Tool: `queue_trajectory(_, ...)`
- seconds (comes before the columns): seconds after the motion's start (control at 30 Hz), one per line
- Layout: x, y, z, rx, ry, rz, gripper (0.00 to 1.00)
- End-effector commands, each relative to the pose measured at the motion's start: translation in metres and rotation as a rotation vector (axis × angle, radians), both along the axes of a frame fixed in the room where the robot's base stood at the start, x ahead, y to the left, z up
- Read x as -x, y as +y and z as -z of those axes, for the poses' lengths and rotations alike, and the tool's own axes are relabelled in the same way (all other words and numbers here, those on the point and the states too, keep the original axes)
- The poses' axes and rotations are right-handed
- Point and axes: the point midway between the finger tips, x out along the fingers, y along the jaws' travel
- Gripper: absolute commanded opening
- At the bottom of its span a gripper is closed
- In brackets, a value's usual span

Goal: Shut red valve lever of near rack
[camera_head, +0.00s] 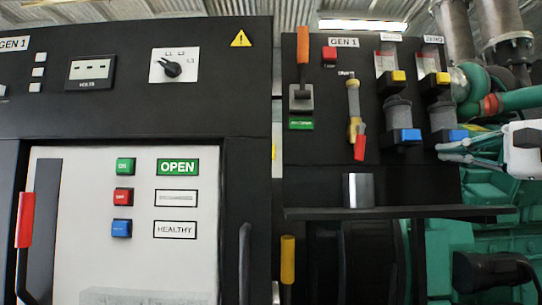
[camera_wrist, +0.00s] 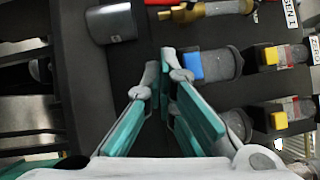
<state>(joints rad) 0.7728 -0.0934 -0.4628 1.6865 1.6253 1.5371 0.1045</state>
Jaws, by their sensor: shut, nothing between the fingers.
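The valve (camera_head: 354,105) with a brass-yellow body is on the black rack panel labelled GEN 1. Its red lever (camera_head: 360,142) hangs down, slightly tilted. In the wrist view the brass valve (camera_wrist: 208,10) is at the top edge, and only a bit of the red lever (camera_wrist: 163,2) shows; the rest is cut off. My gripper (camera_head: 440,150) is at the right of the rack, near the lower end of the right filter and apart from the lever. In the wrist view my gripper (camera_wrist: 166,68) has its fingertips together, empty, beside a blue filter base.
A grey cylinder (camera_head: 358,190) and a ledge (camera_head: 400,212) lie below. An orange-handled lever (camera_head: 303,45) and a red button (camera_head: 329,53) are to the left. Green engine parts (camera_head: 490,200) are at right.

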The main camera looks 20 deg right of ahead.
Motion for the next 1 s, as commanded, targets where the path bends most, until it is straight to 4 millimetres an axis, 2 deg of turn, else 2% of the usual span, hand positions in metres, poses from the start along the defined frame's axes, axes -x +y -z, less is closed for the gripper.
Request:
queue_trajectory(0.23,-0.002,0.001,0.000,0.001,0.002,-0.001,0.00)
queue_trajectory(0.37,-0.011,0.005,-0.001,0.001,0.002,-0.004,0.00)
queue_trajectory(0.8,-0.089,0.030,-0.009,0.001,0.003,-0.006,0.00)
queue_trajectory(0.87,-0.099,0.032,-0.010,0.000,0.004,-0.004,0.00)
queue_trajectory(1.0,-0.105,0.052,-0.014,0.002,0.001,-0.003,0.00)
